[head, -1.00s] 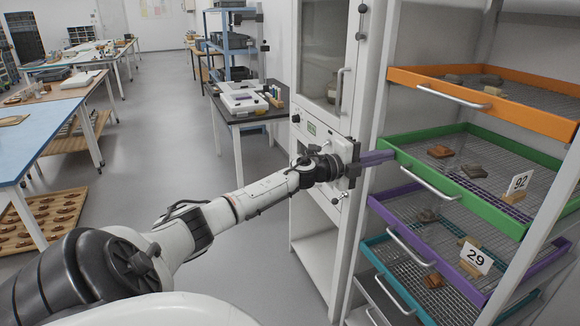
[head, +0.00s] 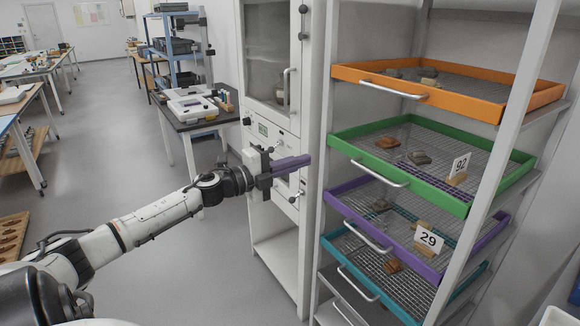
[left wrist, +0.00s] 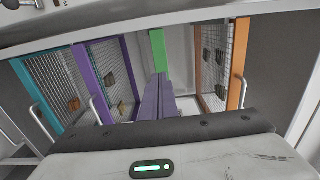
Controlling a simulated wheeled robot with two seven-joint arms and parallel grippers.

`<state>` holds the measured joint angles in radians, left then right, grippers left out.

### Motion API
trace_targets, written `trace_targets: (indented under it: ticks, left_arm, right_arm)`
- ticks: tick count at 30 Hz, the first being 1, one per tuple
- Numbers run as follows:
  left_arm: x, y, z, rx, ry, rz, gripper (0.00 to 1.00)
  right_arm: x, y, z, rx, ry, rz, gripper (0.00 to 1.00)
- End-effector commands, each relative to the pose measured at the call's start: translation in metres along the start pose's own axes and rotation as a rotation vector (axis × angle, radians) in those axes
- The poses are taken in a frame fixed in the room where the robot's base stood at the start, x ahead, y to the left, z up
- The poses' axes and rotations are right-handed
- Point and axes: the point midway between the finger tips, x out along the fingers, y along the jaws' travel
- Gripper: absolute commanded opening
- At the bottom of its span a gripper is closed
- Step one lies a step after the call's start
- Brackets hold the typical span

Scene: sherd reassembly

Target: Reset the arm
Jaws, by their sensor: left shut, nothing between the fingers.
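My left arm comes in from the left in the head view. Its gripper (head: 306,160) has purple-grey fingers that are shut and empty. The gripper is in front of the white cabinet, left of the rack of trays. In the left wrist view the shut fingers (left wrist: 158,97) point toward the green tray front (left wrist: 159,50), and I cannot tell the gap between them. My right gripper is not in view.
The rack holds an orange tray (head: 455,98), a green tray (head: 395,168), a purple tray (head: 434,274) and a teal tray (head: 362,276), with sherds on mesh. A white cabinet (head: 268,215) stands left of it. A dark table (head: 196,122) stands behind. Floor on the left is open.

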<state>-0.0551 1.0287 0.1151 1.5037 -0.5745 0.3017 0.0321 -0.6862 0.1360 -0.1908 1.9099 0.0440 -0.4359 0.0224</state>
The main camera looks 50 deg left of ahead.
Motion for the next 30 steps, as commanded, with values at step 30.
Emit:
trace_targets:
  ticks: [30]
  left_arm:
    - [-0.070, 0.188, -0.089, -0.550, -0.175, 0.158, 0.00]
  right_arm:
    - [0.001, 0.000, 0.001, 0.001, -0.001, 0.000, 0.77]
